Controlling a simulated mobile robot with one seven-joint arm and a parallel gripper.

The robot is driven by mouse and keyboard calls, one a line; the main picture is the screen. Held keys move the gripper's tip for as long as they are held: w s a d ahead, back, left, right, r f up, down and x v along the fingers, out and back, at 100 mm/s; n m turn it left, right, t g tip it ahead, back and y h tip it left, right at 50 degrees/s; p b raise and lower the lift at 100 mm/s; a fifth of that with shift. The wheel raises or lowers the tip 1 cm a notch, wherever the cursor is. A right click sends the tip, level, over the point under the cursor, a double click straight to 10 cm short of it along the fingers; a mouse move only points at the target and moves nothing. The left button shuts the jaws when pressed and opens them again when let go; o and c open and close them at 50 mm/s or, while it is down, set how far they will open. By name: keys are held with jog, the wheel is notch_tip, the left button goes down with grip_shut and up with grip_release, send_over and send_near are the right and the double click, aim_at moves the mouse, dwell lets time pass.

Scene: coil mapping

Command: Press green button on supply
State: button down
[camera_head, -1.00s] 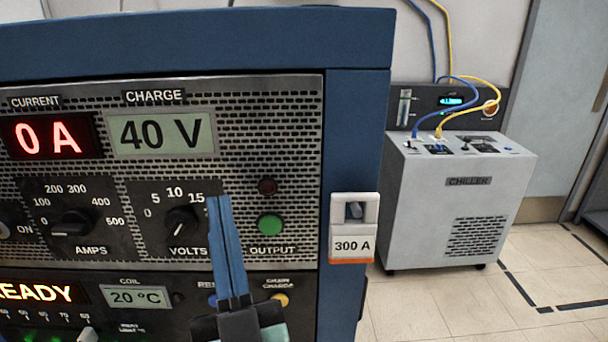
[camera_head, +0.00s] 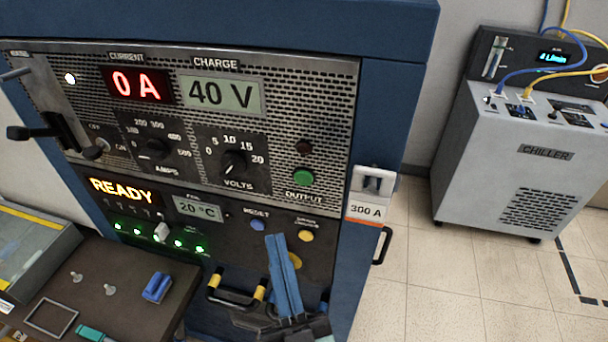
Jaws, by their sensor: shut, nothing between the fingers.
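The supply (camera_head: 300,110) is a blue cabinet with a perforated metal front. Its green button (camera_head: 303,177) sits above the OUTPUT label, below a dark red lamp (camera_head: 304,147). The displays read 0 A (camera_head: 137,85) and 40 V (camera_head: 221,94). My gripper (camera_head: 276,238) has blue fingers, shut and empty, pointing up in front of the lower panel. Its tips appear below and left of the green button, apart from it in the picture. The tips lie close to the yellow button (camera_head: 306,235) and the blue RESET button (camera_head: 257,225).
A 300 A switch (camera_head: 372,190) juts from the supply's right edge. A black and yellow handle (camera_head: 236,295) is low on the front. A dark table (camera_head: 125,265) with small parts stands at lower left. A chiller (camera_head: 530,150) stands at right, with clear floor before it.

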jog(key=b, duration=0.2)
send_near(294, 166)
jog(key=shift+w+a+r, duration=0.35)
jog(key=shift+w+r, duration=0.3)
jog(key=shift+r, duration=0.1)
jog(key=shift+w+a+r, duration=0.35)
jog(key=shift+w+r, duration=0.3)
jog(key=shift+r, duration=0.1)
jog(key=shift+w, duration=0.1)
dwell(0.8)
jog(key=shift+w+d, duration=0.1)
jog(key=shift+w, duration=0.2)
jog(key=shift+w+d, duration=0.15)
jog(key=shift+w, duration=0.2)
dwell(0.6)
jog(key=shift+s, duration=0.15)
jog(key=shift+s+a+p, duration=0.25)
jog(key=shift+s+p, duration=0.2)
jog(key=shift+s, duration=0.2)
jog(key=shift+s+a+p, duration=0.2)
jog(key=shift+s+a, duration=0.05)
jog(key=shift+s, duration=0.55)
jog(key=shift+s+a+p, duration=0.15)
jog(key=shift+s+a, duration=0.15)
jog(key=shift+s, duration=0.5)
jog(key=shift+s+a+p, duration=0.2)
jog(key=shift+s+a, duration=0.05)
jog(key=shift+s, duration=0.55)
